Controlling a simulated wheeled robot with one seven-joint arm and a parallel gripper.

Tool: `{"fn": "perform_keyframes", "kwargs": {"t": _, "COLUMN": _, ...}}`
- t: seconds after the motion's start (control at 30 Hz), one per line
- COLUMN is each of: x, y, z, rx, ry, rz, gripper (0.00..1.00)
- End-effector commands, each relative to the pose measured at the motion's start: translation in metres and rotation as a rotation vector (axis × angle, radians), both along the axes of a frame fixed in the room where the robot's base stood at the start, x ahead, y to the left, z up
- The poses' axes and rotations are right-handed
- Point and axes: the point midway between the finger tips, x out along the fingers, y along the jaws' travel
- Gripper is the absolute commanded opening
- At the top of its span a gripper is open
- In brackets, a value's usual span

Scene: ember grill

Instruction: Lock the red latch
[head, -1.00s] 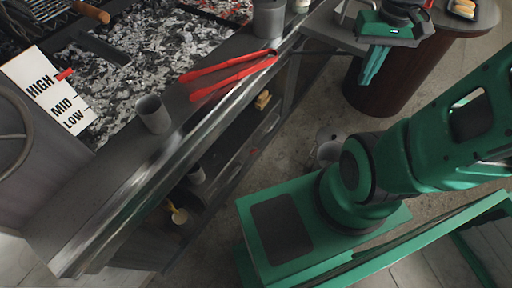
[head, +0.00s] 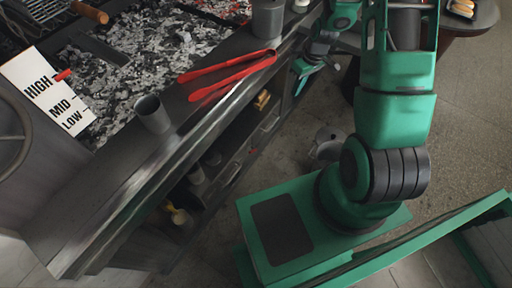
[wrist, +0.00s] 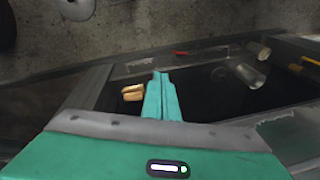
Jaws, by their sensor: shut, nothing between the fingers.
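A small red piece (head: 253,151) shows low on the front of the grill counter in the head view. It may be the red latch, but it is too small to tell whether it is locked. A short red bar (wrist: 182,53) shows on the grey frame beyond the dark shelf in the wrist view; I cannot tell if it is the same piece. My gripper (head: 302,83) is beside the counter's front in the head view. Its teal fingers (wrist: 161,82) are together and empty in the wrist view, apart from the red bar.
Red tongs (head: 228,75) and a grey cup (head: 152,113) rest on the counter edge (head: 130,178). Open shelves below hold cups and a yellow-handled item (head: 178,215). Tan blocks (wrist: 132,92) lie near my fingers in the wrist view. Floor (head: 462,130) is clear at the right.

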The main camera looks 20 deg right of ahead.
Motion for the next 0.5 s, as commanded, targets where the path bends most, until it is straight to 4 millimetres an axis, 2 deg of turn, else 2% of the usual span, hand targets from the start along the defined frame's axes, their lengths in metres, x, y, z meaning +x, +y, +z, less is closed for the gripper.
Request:
{"fn": "perform_keyframes", "kwargs": {"t": 0.03, "x": 0.003, "y": 0.005, "z": -0.023, "rx": 0.018, "ry": -0.001, "rz": 0.023, "gripper": 0.00}}
{"fn": "perform_keyframes", "kwargs": {"t": 0.1, "x": 0.009, "y": 0.013, "z": -0.049, "rx": 0.041, "ry": -0.017, "rz": 0.055, "gripper": 0.00}}
{"fn": "perform_keyframes", "kwargs": {"t": 0.33, "x": 0.018, "y": 0.045, "z": -0.137, "rx": 0.119, "ry": -0.075, "rz": 0.142, "gripper": 0.00}}
{"fn": "perform_keyframes", "kwargs": {"t": 0.5, "x": 0.014, "y": 0.068, "z": -0.195, "rx": 0.169, "ry": -0.118, "rz": 0.185, "gripper": 0.00}}
